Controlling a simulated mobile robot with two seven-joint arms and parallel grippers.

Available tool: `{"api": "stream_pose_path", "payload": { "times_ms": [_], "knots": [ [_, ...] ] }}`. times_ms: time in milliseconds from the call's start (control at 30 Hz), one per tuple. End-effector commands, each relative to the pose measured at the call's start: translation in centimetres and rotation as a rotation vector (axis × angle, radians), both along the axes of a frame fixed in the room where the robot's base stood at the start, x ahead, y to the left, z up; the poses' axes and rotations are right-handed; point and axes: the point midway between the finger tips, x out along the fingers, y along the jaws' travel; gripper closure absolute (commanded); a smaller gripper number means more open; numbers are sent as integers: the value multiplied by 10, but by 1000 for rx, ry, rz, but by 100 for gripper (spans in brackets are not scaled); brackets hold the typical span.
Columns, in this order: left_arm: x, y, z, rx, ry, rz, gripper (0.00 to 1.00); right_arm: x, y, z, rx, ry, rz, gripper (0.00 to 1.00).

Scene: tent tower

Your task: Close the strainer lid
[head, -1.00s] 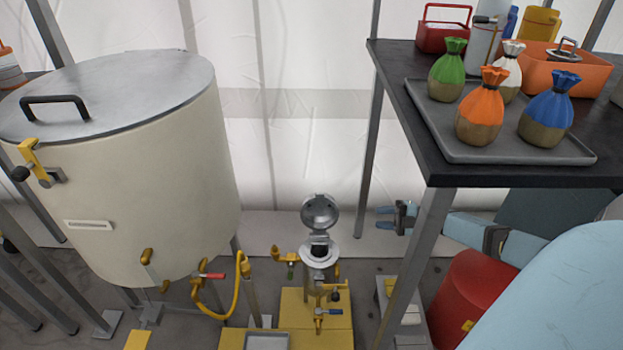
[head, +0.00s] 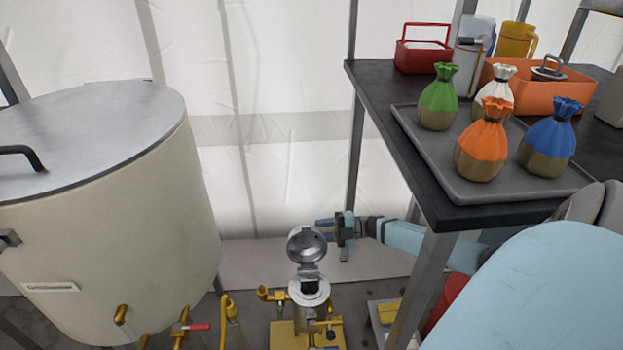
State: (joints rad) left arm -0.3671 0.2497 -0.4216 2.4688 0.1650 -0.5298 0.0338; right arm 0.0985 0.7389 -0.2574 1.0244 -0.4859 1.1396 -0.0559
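The strainer (head: 310,312) is a small metal pot on a yellow base at the bottom middle of the head view. Its round metal lid (head: 306,244) stands raised on its hinge behind the open mouth. My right gripper (head: 322,230) is just right of the lid's upper edge, with its two fingers pointing left and spread apart. Nothing shows between the fingers. I cannot tell whether a fingertip touches the lid. My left gripper is out of view.
A large lidded tank (head: 105,210) with brass taps stands at left. At right, a dark table (head: 440,208) carries a grey tray (head: 440,165) with several tied sacks. My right arm reaches past the table's front leg (head: 420,290). A white wall is behind.

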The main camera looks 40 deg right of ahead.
Motion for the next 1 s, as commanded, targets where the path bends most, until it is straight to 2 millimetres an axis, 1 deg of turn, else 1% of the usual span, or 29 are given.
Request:
{"api": "stream_pose_path", "payload": {
  "times_ms": [33, 200, 333, 567, 600, 667, 700, 733, 767, 1000],
  "knots": [
    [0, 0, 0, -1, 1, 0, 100, 6, 7, 1, 1, -2, 0, 64],
    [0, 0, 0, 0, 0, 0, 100, 18, 21, 0, 0, -1, 1, 64],
    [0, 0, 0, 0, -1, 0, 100, 21, 25, 0, 0, 0, -1, 64],
    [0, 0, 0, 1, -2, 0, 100, 22, 26, 0, -1, 1, 0, 64],
    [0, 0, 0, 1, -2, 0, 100, 22, 26, 0, -1, 1, 0, 66],
    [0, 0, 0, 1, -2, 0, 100, 22, 26, 0, -1, 1, 0, 80],
    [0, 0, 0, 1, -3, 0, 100, 22, 26, 0, -1, 1, 0, 89],
    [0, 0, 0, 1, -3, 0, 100, 22, 26, 0, -1, 1, 0, 96],
    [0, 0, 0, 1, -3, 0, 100, 22, 26, 0, -1, 1, 0, 100],
    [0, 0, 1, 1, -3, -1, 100, 22, 25, 1, -4, -4, -1, 100]
  ]
}}
